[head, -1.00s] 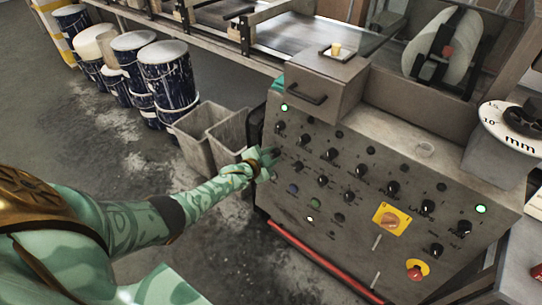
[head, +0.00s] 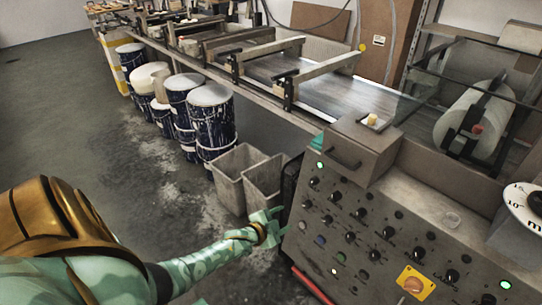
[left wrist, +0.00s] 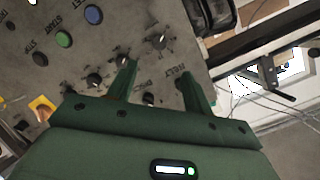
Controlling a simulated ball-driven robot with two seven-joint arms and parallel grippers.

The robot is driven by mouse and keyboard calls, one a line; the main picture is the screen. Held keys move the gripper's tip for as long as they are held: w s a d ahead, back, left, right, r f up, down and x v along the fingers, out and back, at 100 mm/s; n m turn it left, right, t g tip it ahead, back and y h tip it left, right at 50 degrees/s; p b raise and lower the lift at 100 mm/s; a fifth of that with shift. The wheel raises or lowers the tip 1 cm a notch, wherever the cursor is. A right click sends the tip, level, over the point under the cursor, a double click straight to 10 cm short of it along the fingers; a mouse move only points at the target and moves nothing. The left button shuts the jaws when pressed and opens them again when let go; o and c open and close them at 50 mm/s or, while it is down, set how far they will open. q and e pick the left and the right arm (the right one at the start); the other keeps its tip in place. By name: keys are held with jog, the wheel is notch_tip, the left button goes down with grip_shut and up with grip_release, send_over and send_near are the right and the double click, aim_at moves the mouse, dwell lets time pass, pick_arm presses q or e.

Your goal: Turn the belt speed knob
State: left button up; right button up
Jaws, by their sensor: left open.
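The control panel (head: 375,262) is a grey sloped face with rows of small black knobs, such as one near its upper left (head: 315,182). I cannot read which knob is the belt speed one. My left gripper (head: 272,216) is at the panel's left edge in the head view, open and empty. In the left wrist view its two green fingers (left wrist: 159,70) are spread in front of the panel. A dark knob (left wrist: 160,42) shows beyond the fingertips, and another knob (left wrist: 148,98) shows between the fingers. Contact with a knob cannot be made out. My right gripper is not in view.
A yellow plate with an orange knob (head: 412,284) is low on the panel. A grey box with a handle (head: 350,148) stands on top. Grey bins (head: 230,180) and blue drums (head: 212,115) stand to the left. The conveyor (head: 300,80) runs behind.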

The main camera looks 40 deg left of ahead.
pick_arm(q)
jog(key=p+v, duration=0.1)
jog(key=v, duration=0.3)
jog(key=shift+f, duration=0.1)
jog(key=shift+a+f, duration=0.1)
dwell(0.3)
jog(key=s+d+f+n+g+y, duration=0.15)
jog(key=s+f+g, duration=0.25)
jog(key=s+f, duration=0.55)
jog(key=s+d+f+n+g, duration=0.2)
jog(key=s+f+n+g, duration=0.15)
jog(key=s+f, duration=0.65)
jog(key=s+d+f+g, duration=0.1)
jog(key=s+d+g, duration=0.1)
jog(key=s, duration=0.7)
jog(key=s+d+f+g+h, duration=0.1)
jog(key=s+d, duration=0.3)
jog(key=s, duration=0.5)
jog(key=s+d+f+g, duration=0.3)
jog(key=s, duration=0.6)
jog(key=shift+d, duration=0.4)
jog(key=shift+h, duration=0.25)
